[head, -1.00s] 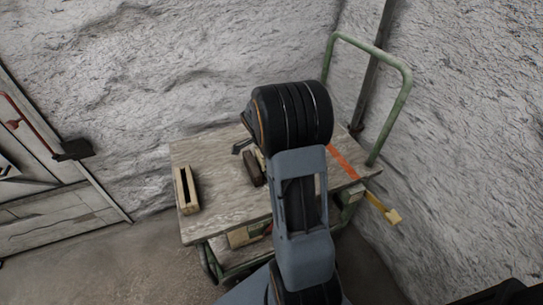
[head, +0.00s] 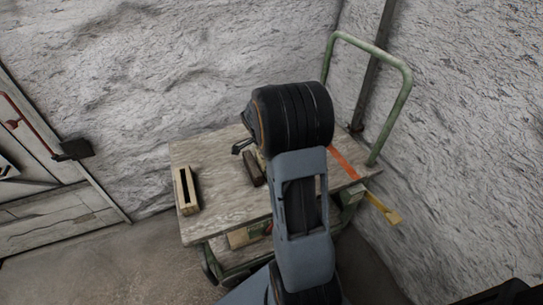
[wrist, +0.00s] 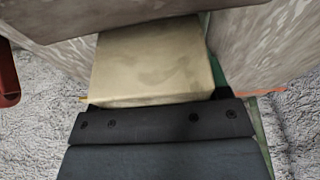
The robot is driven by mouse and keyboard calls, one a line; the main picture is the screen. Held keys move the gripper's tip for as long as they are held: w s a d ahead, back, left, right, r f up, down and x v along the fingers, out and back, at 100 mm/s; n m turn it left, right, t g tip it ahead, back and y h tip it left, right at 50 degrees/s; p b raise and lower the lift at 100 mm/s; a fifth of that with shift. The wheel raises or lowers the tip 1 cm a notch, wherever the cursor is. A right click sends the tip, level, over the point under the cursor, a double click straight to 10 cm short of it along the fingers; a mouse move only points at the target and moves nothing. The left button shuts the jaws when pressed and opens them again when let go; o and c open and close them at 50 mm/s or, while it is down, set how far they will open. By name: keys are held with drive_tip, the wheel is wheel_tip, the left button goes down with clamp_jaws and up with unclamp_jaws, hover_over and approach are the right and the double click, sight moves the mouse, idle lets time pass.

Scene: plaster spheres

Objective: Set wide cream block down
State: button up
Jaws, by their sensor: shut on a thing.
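The wide cream block (wrist: 152,62) fills the middle of the wrist view, against the dark jaw of my gripper (wrist: 155,108). My gripper is shut on it; the far jaw is not clearly seen. In the head view my arm hides most of the gripper, and only a small dark part of it (head: 241,147) shows over the cart top. A sliver of cream (head: 261,160) shows beside my arm there. Whether the block touches the cart top cannot be told.
The wooden cart top (head: 225,210) has bare room at its front left. A slotted cream piece (head: 187,191) stands at its left edge. A dark brown block (head: 252,170) lies near my gripper. An orange stripe (head: 343,162) and a green handle (head: 402,95) are at the right.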

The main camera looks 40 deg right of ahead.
drive_tip(key=shift+f+b, duration=0.65)
drive_tip(key=o, duration=1.6)
drive_tip(key=shift+c, duration=0.2)
drive_tip(key=shift+r+p, duration=1.25)
drive_tip(key=shift+r, duration=0.75)
